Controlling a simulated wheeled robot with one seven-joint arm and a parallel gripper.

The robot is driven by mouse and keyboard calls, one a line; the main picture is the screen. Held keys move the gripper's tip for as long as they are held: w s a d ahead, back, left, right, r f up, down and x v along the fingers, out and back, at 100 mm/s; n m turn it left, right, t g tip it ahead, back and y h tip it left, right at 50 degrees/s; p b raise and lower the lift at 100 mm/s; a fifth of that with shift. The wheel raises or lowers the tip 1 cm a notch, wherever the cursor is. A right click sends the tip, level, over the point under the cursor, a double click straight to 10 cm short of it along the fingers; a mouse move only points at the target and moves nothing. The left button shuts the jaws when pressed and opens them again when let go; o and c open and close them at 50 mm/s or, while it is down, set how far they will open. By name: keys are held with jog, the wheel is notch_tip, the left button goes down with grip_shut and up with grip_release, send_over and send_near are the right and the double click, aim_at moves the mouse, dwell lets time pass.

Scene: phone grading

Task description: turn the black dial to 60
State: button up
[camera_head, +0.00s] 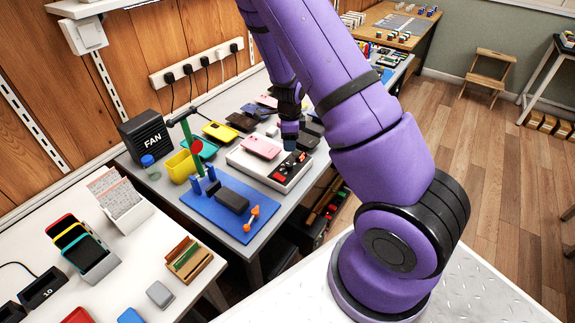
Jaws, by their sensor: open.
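A white-topped box (245,164) stands on the grey bench, with a pink phone (262,147) lying on it. A black panel (291,168) with small red and light marks is at the box's right side. The black dial cannot be told apart from this dark panel at this size, and neither can any number on it. My gripper (290,142) points down just above the far end of the panel. It is open and holds nothing that I can see. Its fingers look very small here, and whether they touch anything cannot be told.
Several phones and cases lie behind and left of the box. A blue mat (218,214) with a dark block (232,200) and an orange tool (252,217) is in front of it. A black fan box (146,138) stands at left. My purple arm hides the bench's right part.

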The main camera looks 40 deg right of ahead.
aim_at(289, 164)
notch_tip(289, 164, down, 10)
jog(key=shift+f, duration=0.2)
jog(key=shift+c, duration=0.2)
jog(key=c, duration=0.9)
